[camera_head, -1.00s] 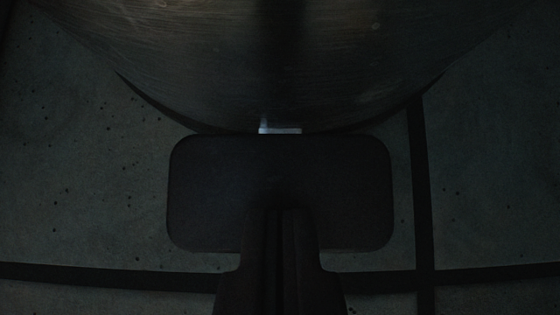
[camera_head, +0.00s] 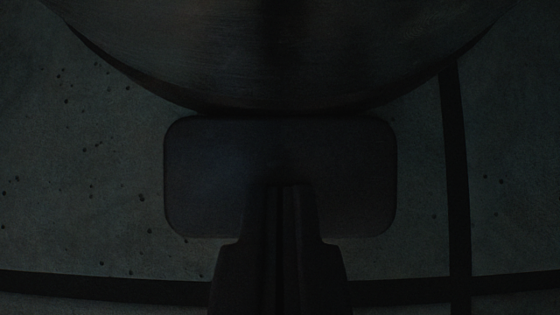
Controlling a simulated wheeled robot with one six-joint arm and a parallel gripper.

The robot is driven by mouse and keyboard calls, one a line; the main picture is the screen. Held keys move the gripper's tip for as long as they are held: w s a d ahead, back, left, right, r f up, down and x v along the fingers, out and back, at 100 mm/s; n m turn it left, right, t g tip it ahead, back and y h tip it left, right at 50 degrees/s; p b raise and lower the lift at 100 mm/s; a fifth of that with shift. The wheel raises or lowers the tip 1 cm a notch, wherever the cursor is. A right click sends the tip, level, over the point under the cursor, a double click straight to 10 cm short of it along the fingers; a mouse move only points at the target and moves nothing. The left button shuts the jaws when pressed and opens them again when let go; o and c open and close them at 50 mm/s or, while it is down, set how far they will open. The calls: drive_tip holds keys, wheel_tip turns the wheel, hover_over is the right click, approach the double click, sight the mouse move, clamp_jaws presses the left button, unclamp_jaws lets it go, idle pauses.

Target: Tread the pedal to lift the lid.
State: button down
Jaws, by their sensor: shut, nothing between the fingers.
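A dark, rounded rectangular pedal (camera_head: 210,180) lies in the middle of the view, at the foot of a brushed-metal bin (camera_head: 280,60). The bin's curved lower wall fills the top of the view. Its lid is out of view. My gripper (camera_head: 288,188) comes up from the bottom edge, with its fingers shut and empty. Its tips overlap the middle of the pedal in the picture. The picture is too dark to tell whether they touch the pedal or hover over it.
The ground is grey speckled paving (camera_head: 90,190). A dark joint (camera_head: 455,190) runs up on the right, and another crosses near the bottom. The paving on both sides of the pedal is clear.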

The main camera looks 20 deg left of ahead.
drive_tip(key=shift+s+d+r, duration=0.15)
drive_tip(key=shift+s+d, duration=0.1)
drive_tip(key=shift+s, duration=0.55)
drive_tip(key=shift+s+d+r, duration=0.15)
drive_tip(key=shift+s+d, duration=0.05)
drive_tip(key=shift+s, duration=0.6)
drive_tip(key=shift+r, duration=0.1)
drive_tip(key=shift+s+d+r, duration=0.1)
drive_tip(key=shift+s+r, duration=0.2)
drive_tip(key=shift+r, duration=0.2)
drive_tip(key=v, duration=1.6)
